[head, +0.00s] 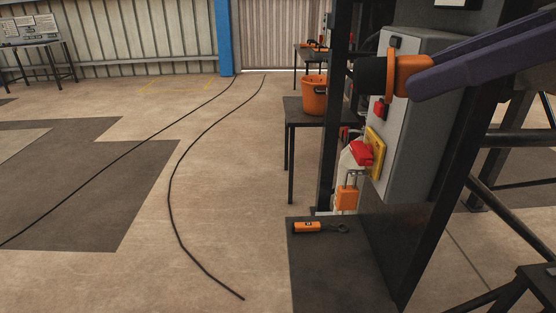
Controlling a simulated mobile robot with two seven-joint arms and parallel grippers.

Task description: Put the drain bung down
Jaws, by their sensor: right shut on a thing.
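My right gripper (368,76) is at the end of the purple arm that comes in from the right, past an orange wrist. Only its black end shows, level with the upper part of a grey control box (416,105) and in front of that box. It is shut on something. I take this to be the drain bung, but its shape is hidden or cannot be told from the black gripper. I see no separate bung on the surfaces in view. My left gripper is not in view.
An orange bucket (314,97) stands on a table behind. A red-and-yellow switch (374,152) and orange padlock (347,198) are nearby. Black cables cross the floor.

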